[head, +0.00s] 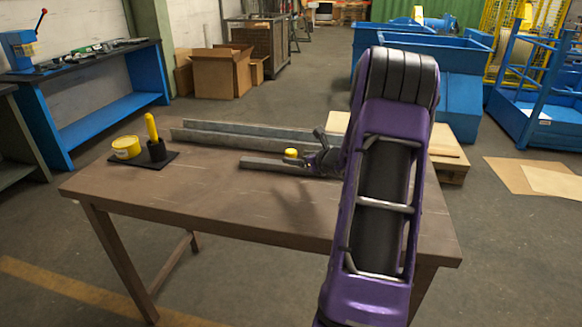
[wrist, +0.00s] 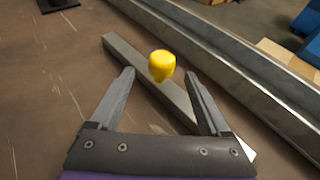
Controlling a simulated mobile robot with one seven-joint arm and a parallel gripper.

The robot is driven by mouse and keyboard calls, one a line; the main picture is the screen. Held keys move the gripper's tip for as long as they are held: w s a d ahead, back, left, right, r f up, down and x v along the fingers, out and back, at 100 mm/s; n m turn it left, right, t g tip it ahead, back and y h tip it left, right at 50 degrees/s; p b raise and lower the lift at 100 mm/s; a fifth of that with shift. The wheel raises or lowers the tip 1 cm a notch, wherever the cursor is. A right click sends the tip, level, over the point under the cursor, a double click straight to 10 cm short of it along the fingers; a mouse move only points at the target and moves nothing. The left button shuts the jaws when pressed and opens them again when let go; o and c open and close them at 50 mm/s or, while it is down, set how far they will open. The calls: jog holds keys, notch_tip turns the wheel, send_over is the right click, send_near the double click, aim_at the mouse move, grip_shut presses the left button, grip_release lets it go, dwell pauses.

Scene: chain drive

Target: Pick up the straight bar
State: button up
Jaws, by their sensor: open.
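The straight bar (head: 272,165) is a grey square-section length lying on the table, with its right part hidden by my arm and gripper in the head view. In the wrist view the bar (wrist: 135,61) runs diagonally from upper left to lower right, passing beyond the fingers. My gripper (wrist: 160,71) is open and empty, one finger left of the bar and the other overlapping its right part in the picture. In the head view my gripper (head: 314,161) is low over the table at the bar's right part. I cannot tell whether it touches the bar.
A small yellow piece (wrist: 161,65) overlaps the bar between the fingertips; whether it rests on the bar is unclear. Long steel channels (head: 235,133) lie behind. A black plate with a yellow tub (head: 126,148) and yellow-handled tool (head: 153,137) stands left. The table front (head: 190,200) is clear.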

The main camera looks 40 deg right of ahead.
aim_at(294, 155)
jog(key=shift+x, duration=2.65)
grip_shut()
jog(key=shift+d+r, duration=0.1)
jog(key=shift+r, duration=0.1)
